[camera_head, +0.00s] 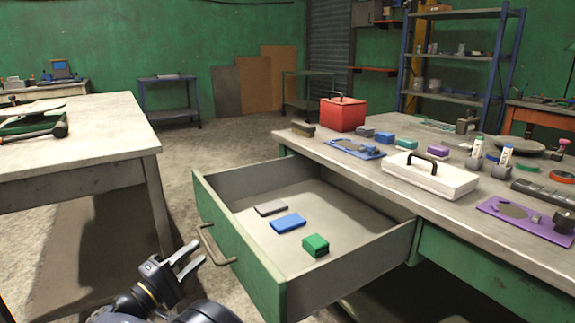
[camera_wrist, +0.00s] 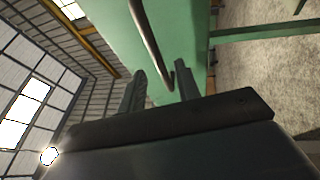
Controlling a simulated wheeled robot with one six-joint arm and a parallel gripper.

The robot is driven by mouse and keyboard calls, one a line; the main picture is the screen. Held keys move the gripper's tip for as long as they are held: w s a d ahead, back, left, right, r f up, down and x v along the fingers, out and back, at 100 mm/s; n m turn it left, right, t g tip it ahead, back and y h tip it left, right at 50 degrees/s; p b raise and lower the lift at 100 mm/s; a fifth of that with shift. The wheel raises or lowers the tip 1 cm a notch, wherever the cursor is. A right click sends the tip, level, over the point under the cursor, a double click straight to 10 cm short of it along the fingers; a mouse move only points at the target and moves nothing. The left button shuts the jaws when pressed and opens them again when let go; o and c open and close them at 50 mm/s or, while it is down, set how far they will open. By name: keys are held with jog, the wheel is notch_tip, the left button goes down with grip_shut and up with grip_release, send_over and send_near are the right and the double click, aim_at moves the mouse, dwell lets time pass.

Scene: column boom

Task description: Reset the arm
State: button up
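My gripper (camera_head: 184,257) is at the lower left in the head view, in front of the open drawer (camera_head: 231,258) of the right workbench. Its two fingers are apart with nothing between them, and they point toward the drawer's handle (camera_head: 212,245). In the wrist view the open fingers (camera_wrist: 162,82) show with the curved handle (camera_wrist: 150,45) just beyond them against the green drawer front. I cannot tell whether a finger touches the handle. The drawer stands pulled out and holds a grey flat block (camera_head: 271,209), a blue block (camera_head: 288,223) and a green block (camera_head: 316,245).
The right workbench top (camera_head: 340,152) carries a red box (camera_head: 343,114), a white case (camera_head: 430,177), a purple tray (camera_head: 522,218) and several small parts. Another table (camera_head: 80,145) stands at the left. Floor (camera_head: 205,155) shows between the two.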

aim_at(208, 244)
jog(key=b+x, duration=0.1)
jog(key=x, duration=0.4)
jog(key=shift+f, duration=0.1)
